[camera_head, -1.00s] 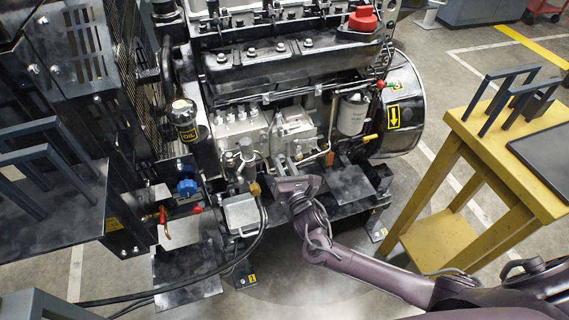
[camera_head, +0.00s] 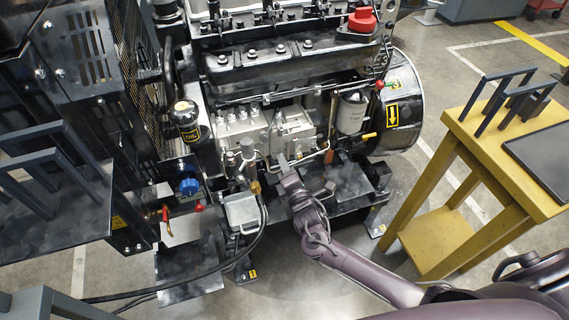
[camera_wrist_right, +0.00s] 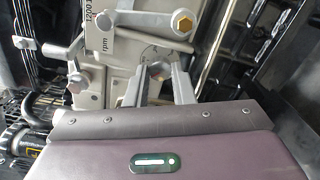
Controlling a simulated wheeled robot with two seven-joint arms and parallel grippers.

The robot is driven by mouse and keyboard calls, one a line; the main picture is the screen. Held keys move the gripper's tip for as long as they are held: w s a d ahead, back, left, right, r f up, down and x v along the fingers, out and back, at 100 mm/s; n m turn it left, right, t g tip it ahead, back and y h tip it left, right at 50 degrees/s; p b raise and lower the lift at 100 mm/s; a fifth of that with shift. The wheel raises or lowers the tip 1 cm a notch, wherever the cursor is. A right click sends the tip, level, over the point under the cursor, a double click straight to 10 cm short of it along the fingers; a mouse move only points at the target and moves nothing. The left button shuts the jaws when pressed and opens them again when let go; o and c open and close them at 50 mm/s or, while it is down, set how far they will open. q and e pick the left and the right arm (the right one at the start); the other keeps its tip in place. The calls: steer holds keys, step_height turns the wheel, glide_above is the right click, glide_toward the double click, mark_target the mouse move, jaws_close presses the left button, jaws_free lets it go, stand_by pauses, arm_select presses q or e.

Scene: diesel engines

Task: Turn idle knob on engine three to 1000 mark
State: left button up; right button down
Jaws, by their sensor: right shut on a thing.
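The engine (camera_head: 262,72) stands upright in the middle of the head view, with a light grey pump block (camera_head: 240,128) on its near side. My right gripper (camera_head: 284,165) reaches the low front of this block. In the right wrist view its two fingers (camera_wrist_right: 159,78) are closed around a small round knob (camera_wrist_right: 158,69), which is mostly hidden between them. A white scale plate (camera_wrist_right: 100,32) reading "1200" and "rpm" is just left of the fingers, beside a grey lever with a brass bolt (camera_wrist_right: 182,24). The 1000 mark is not readable. My left gripper is out of view.
A blue knob (camera_head: 189,186) and red-handled valve (camera_head: 167,220) are left of the gripper. A black hose (camera_head: 262,232) hangs close by. The yellow table (camera_head: 462,128) stands at right, with open floor between it and the engine.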

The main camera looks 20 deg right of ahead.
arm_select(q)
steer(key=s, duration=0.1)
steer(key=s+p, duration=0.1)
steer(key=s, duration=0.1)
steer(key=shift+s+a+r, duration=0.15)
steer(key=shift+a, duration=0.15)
arm_select(e)
steer(key=m, duration=3.1)
steer(key=shift+f, duration=0.1)
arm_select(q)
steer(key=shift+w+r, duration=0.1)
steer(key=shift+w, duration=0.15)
arm_select(e)
steer(key=c, duration=1.2)
jaws_free()
steer(key=shift+c, duration=0.2)
